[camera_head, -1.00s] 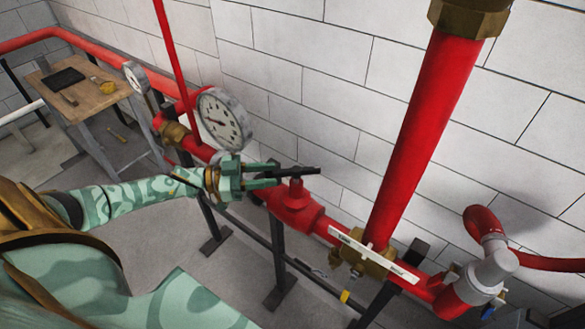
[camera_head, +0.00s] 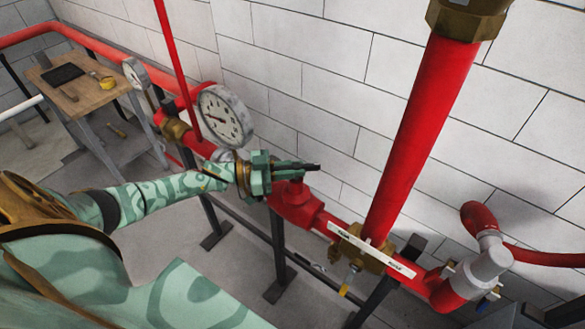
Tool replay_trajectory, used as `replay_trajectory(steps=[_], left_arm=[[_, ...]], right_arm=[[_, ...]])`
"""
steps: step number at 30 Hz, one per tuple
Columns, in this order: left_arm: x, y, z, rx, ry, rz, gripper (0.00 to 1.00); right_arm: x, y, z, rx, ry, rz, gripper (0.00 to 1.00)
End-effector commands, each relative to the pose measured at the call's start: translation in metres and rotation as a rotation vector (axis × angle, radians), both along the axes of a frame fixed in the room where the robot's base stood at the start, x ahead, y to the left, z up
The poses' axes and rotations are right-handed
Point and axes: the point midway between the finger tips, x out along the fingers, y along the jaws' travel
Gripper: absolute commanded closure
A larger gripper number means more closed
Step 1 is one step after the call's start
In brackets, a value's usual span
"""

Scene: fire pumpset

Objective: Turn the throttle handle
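The throttle handle (camera_head: 316,167) is a dark lever on top of a red valve (camera_head: 298,208) in the pipe line. Only its right end shows clearly; my fingers cover the rest. My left gripper (camera_head: 300,169) reaches in from the left, with its green fingers lying along the handle above the valve. The fingers are close together around the handle's line. I cannot tell whether they press on it. My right gripper is not in view.
A round gauge (camera_head: 225,117) stands close behind my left gripper. A thick red upright pipe (camera_head: 415,145) and a labelled white strip (camera_head: 370,249) are to the right. A wooden table (camera_head: 92,95) stands at the far left. A white block wall is behind.

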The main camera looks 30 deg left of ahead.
Motion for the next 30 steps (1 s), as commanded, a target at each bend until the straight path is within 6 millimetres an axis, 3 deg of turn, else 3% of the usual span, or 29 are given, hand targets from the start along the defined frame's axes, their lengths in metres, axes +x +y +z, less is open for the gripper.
replay_trajectory(steps=[11,21,30], left_arm=[[-0.001,-0.001,0.005,-0.005,0.002,0.095,1.0],[-0.003,-0.004,0.006,-0.008,0.005,0.365,1.0],[-0.003,-0.005,0.003,-0.007,0.003,0.6,1.0]], right_arm=[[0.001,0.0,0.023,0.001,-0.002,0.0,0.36],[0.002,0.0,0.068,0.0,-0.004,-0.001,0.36],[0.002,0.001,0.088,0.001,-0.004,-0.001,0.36]])
